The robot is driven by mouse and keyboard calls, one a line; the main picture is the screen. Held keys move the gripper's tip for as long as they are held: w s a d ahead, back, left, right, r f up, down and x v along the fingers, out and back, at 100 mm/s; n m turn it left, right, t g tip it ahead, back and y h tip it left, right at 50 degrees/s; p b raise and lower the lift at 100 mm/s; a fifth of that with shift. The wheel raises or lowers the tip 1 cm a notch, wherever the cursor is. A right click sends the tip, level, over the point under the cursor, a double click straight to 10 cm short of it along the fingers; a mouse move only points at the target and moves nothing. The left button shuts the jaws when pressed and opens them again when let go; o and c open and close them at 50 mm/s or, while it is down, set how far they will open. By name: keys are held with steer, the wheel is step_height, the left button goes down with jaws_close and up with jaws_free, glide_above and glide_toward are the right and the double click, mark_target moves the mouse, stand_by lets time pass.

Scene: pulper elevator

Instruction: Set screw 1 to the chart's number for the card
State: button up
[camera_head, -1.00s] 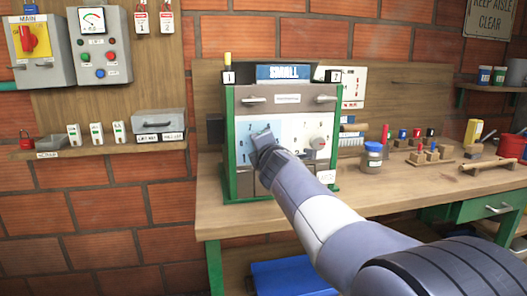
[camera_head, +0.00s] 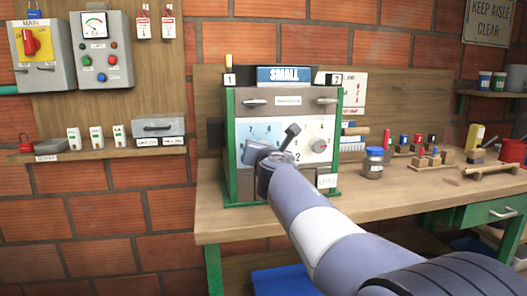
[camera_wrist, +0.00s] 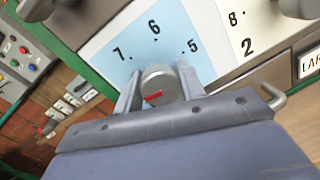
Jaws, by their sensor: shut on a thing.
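The green-framed machine (camera_head: 232,140) stands on the bench with a blue SMALL card (camera_head: 284,74) on top. Its left dial, on a light blue panel (camera_head: 262,128), is partly hidden by my gripper (camera_head: 270,147). In the wrist view, my gripper (camera_wrist: 158,90) is shut on the grey knob of screw 1 (camera_wrist: 158,80), a finger on each side. The knob has a red mark; 7, 6 and 5 show on the panel beyond. Exactly which number the mark points at I cannot tell. A chart (camera_head: 354,88) hangs behind the machine, its text too small to read.
The right dial's knob (camera_head: 319,145) is just right of my gripper. A lidded jar (camera_head: 374,163) and several coloured pegs in wooden blocks stand on the bench to the right. A shelf (camera_head: 100,150) with small boxes is on the left.

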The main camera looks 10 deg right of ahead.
steer(key=shift+n, duration=0.7)
steer(key=shift+f, duration=0.1)
steer(key=o, duration=1)
steer(key=shift+s, duration=0.1)
steer(key=shift+s+a, duration=0.2)
steer(key=shift+s, duration=1.55)
steer(key=shift+s+a, duration=0.15)
steer(key=shift+s, duration=1.65)
steer(key=shift+s+a, duration=0.2)
steer(key=shift+s, duration=1.55)
steer(key=shift+w, duration=0.15)
